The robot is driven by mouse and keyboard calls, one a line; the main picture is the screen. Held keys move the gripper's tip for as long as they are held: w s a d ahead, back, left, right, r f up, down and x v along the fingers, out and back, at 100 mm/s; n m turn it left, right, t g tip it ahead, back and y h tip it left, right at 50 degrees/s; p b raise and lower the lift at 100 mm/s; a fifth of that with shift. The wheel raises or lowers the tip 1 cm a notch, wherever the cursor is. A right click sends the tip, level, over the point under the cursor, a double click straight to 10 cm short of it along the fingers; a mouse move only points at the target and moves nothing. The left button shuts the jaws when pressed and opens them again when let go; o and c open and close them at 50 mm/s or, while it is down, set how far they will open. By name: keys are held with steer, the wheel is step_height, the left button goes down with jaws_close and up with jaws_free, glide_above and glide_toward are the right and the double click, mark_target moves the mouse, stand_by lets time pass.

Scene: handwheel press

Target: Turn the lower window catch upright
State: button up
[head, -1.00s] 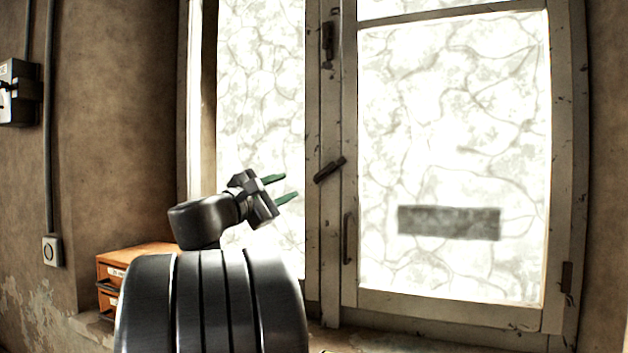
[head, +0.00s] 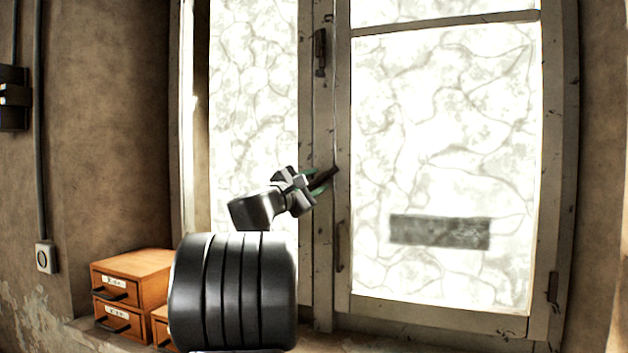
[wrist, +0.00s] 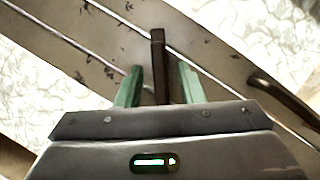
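The lower window catch (head: 326,177) is a dark bar on the window's middle post, tilted with its right end higher. In the wrist view the catch (wrist: 158,62) runs between the two green fingers. My gripper (head: 317,184) is at the catch's lower left end. In the wrist view my gripper (wrist: 163,84) is open, with a gap visible on each side of the catch. The upper catch (head: 320,52) stands upright on the same post.
A dark pull handle (head: 340,246) sits below the catch on the right sash; it also shows in the wrist view (wrist: 283,97). Orange drawer boxes (head: 140,270) stand on the sill at left. A wall switch (head: 45,257) is farther left.

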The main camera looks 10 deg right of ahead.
jaws_close()
steer(key=shift+f+n+b, duration=0.1)
steer(key=shift+n+b, duration=0.2)
steer(key=shift+b, duration=0.1)
steer(key=shift+f+n+t+b, duration=0.15)
steer(key=shift+n+t+b, duration=0.35)
steer(key=shift+n+b, duration=0.6)
steer(key=n+t+b, duration=0.2)
steer(key=n, duration=0.1)
steer(key=shift+s+d+f+n+y, duration=0.1)
steer(key=shift+d+n+y, duration=0.05)
steer(key=shift+n+y, duration=0.15)
steer(key=n+t+y+b, duration=0.1)
steer(key=n, duration=0.1)
steer(key=n+t+b, duration=0.1)
steer(key=n+b, duration=0.1)
steer(key=n, duration=0.1)
steer(key=shift+n+y+b, duration=0.3)
steer(key=shift+y, duration=0.1)
steer(key=shift+n+t+y+b, duration=0.5)
steer(key=shift+n+y+b, duration=0.1)
steer(key=shift+n, duration=0.6)
steer(key=shift+r+n, duration=0.2)
steer(key=shift+n, duration=0.2)
